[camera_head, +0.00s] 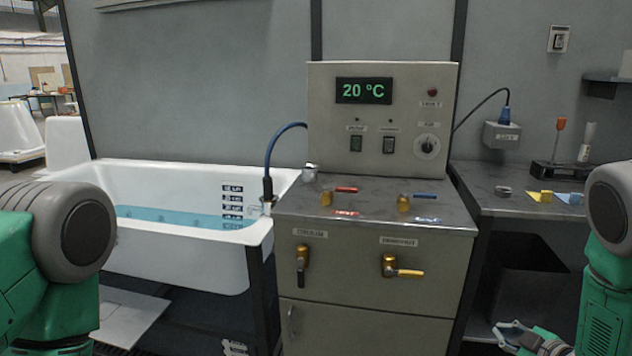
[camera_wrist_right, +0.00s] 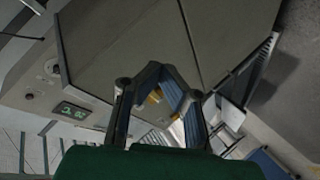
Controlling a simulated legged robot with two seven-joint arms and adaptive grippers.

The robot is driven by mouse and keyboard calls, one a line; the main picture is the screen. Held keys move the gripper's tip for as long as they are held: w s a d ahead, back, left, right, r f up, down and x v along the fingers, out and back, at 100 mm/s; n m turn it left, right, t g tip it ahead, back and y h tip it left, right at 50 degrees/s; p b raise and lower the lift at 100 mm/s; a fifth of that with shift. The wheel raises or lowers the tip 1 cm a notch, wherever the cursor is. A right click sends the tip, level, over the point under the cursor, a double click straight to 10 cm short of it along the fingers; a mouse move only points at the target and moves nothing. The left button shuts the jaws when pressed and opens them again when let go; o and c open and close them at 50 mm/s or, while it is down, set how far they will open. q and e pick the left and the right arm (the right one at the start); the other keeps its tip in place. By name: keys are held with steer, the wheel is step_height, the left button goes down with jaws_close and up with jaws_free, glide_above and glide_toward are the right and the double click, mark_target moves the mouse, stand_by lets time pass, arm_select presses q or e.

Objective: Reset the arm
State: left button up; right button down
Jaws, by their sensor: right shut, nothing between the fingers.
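My right gripper (camera_head: 508,328) shows low at the right in the head view, in front of the lower part of the side table. In the right wrist view its fingers (camera_wrist_right: 155,72) come together at the tips with nothing between them. My right arm (camera_head: 606,290) comes in at the right edge, green with a grey joint. My left arm (camera_head: 60,240) shows at the left edge, but its gripper is out of view.
A white bathtub (camera_head: 190,262) with blue water stands left of a grey control cabinet (camera_head: 375,250) with red-, blue- and yellow-handled valves. Its display (camera_head: 363,91) reads 20 °C. A side table (camera_head: 500,205) holding small items and a dark bin (camera_head: 525,285) are at the right.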

steer(key=s+a+f+m+g+h, duration=0.1)
steer(key=s+a+f+m+g, duration=0.3)
steer(key=s+a+f, duration=0.45)
steer(key=s+a+f+m+g, duration=0.1)
steer(key=s+a+m+g, duration=0.2)
steer(key=s, duration=1.1)
steer(key=s+a+f+m+g+h, duration=0.1)
steer(key=s+a+m+g, duration=0.2)
steer(key=s, duration=1.1)
steer(key=shift+f+g+h, duration=0.25)
steer(key=shift+g+h, duration=0.05)
steer(key=shift+g, duration=0.9)
steer(key=shift+s+a+r, duration=0.1)
steer(key=shift+a, duration=0.2)
